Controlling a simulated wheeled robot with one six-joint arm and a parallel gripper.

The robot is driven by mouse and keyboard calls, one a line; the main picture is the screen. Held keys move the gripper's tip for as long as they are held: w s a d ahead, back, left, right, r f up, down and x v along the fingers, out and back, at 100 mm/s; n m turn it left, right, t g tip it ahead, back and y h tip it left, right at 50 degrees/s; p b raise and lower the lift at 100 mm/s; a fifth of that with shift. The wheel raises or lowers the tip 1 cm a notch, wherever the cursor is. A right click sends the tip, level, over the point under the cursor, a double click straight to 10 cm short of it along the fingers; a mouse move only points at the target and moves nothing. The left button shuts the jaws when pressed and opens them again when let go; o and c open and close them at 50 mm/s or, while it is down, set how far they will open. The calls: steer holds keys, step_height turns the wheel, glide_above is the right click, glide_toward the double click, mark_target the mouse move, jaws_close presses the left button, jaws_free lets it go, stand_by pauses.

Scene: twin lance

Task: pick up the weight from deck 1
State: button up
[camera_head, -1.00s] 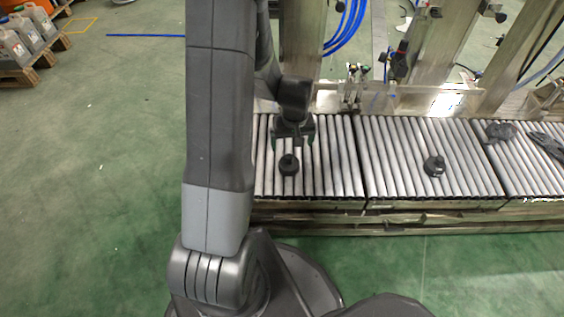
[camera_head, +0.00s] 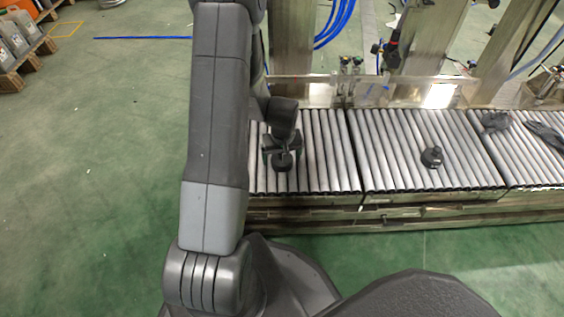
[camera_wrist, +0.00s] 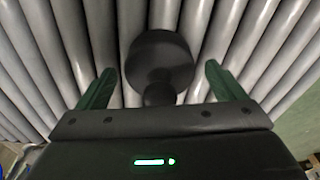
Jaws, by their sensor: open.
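A dark round weight with a small knob (camera_head: 282,161) sits on the left section of the roller conveyor. In the wrist view the weight (camera_wrist: 159,64) lies between and slightly beyond my fingertips, with clear gaps on both sides. My gripper (camera_head: 281,152) is over the weight, its green-padded fingers spread; the fingers (camera_wrist: 160,88) also show apart in the wrist view. Part of the near weight's knob is close to the gripper's palm edge.
The roller conveyor (camera_head: 330,165) runs left to right, with a metal rail and posts behind it. Dark gloves (camera_head: 545,134) lie on the right section. Green floor is free at the left.

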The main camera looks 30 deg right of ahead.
steer(key=shift+r, duration=0.1)
steer(key=c, duration=1.8)
